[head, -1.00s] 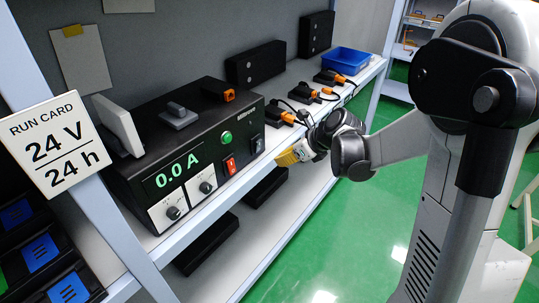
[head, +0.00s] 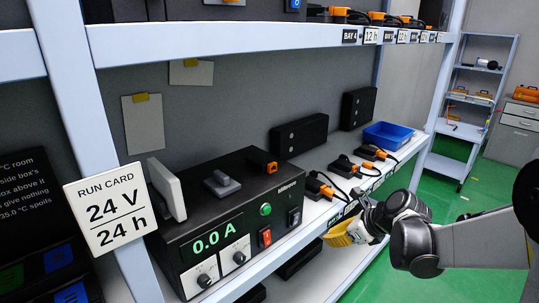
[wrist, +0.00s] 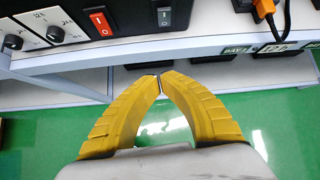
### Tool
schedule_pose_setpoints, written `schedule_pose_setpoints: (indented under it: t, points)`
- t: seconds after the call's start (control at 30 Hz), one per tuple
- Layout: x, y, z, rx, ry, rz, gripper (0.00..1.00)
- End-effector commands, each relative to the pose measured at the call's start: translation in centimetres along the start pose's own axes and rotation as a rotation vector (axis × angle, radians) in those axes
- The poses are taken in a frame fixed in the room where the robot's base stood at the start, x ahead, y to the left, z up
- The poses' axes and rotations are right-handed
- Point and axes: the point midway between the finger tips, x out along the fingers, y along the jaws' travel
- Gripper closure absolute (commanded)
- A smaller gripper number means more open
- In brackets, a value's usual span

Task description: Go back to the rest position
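My gripper (head: 338,236) shows in the head view in front of the lower shelf edge, to the right of the power supply. In the wrist view its two yellow fingers (wrist: 160,84) curve inward and their tips meet, with nothing between them. The black power supply (head: 228,215) stands on the shelf with a green "0.0 A" readout. Its red switch (wrist: 100,20) and a black switch (wrist: 164,16) show at the top of the wrist view. The gripper is apart from the panel.
The shelf edge (wrist: 200,46) runs just beyond the fingertips. Black adapters with orange plugs (head: 318,187) and a blue bin (head: 388,135) stand along the shelf. A run card (head: 110,210) hangs on the left post. Green floor (head: 400,285) is open at the right.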

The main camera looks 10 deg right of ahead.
Motion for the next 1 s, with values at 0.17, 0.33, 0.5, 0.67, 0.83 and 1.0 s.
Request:
schedule_pose_setpoints:
  t: [0.17, 0.33, 0.5, 0.67, 0.83, 1.0]
  points:
    - [-3.6, 4.3, 1.0, -0.471, 0.084, -0.022, 1.0]
    - [-7.9, 9.2, 0.6, -1.11, 0.205, -0.018, 1.0]
    - [-11.5, 13.3, -1.2, -1.743, 0.331, 0.029, 1.0]
    - [-13.6, 15.7, -3.0, -2.209, 0.431, 0.096, 1.0]
    - [-14.6, 16.7, -4.1, -2.461, 0.489, 0.146, 1.0]
    - [-14.7, 16.8, -4.3, -2.509, 0.501, 0.158, 1.0]
